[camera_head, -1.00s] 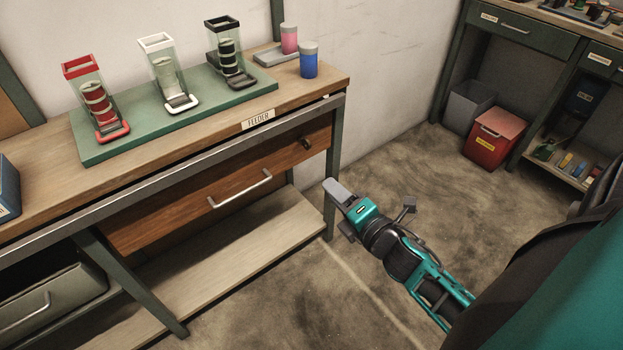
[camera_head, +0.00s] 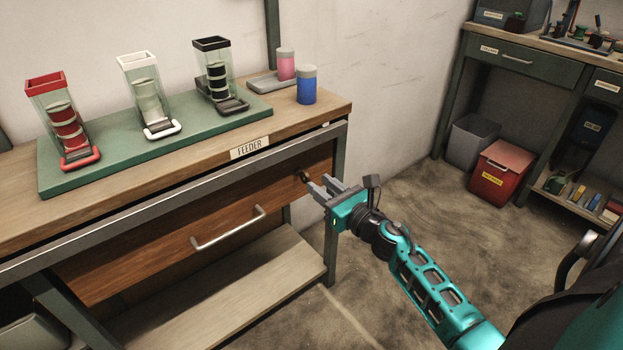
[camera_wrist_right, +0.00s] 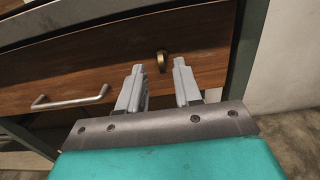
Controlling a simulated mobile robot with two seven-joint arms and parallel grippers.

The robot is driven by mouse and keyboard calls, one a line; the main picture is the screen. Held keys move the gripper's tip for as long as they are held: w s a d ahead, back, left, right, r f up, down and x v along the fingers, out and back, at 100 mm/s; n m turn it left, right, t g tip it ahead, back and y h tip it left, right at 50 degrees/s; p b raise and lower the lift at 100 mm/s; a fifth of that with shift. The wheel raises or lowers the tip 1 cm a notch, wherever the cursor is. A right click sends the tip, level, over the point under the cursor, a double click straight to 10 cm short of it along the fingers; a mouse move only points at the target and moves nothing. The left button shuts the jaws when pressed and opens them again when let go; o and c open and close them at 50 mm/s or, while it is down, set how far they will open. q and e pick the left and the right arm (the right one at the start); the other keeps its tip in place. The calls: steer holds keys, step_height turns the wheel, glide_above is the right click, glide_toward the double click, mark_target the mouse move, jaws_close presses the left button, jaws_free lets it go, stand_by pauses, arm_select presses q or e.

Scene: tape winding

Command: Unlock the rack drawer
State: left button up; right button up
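The wooden drawer (camera_head: 165,247) under the feeder bench is shut, with a metal bar handle (camera_head: 229,228) on its front. A small brass lock knob (camera_head: 304,177) sits at the drawer's upper right; it also shows in the right wrist view (camera_wrist_right: 162,60). My right gripper (camera_head: 322,187) is open and empty, its fingers pointing at the drawer front close to the knob. In the right wrist view, the knob appears beyond and between the two fingertips (camera_wrist_right: 158,68), with no clear contact. My left gripper is not in view.
The bench top bears a green board (camera_head: 160,146) with red, white and black tape dispensers, and a blue jar (camera_head: 307,85). A bench leg (camera_head: 334,205) stands just right of the drawer. A red bin (camera_head: 500,172) and another desk stand at the right; the floor between is clear.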

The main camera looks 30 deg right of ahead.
mark_target(308, 176)
steer(key=shift+w+a, duration=0.15)
steer(key=shift+w, duration=2.05)
jaws_close()
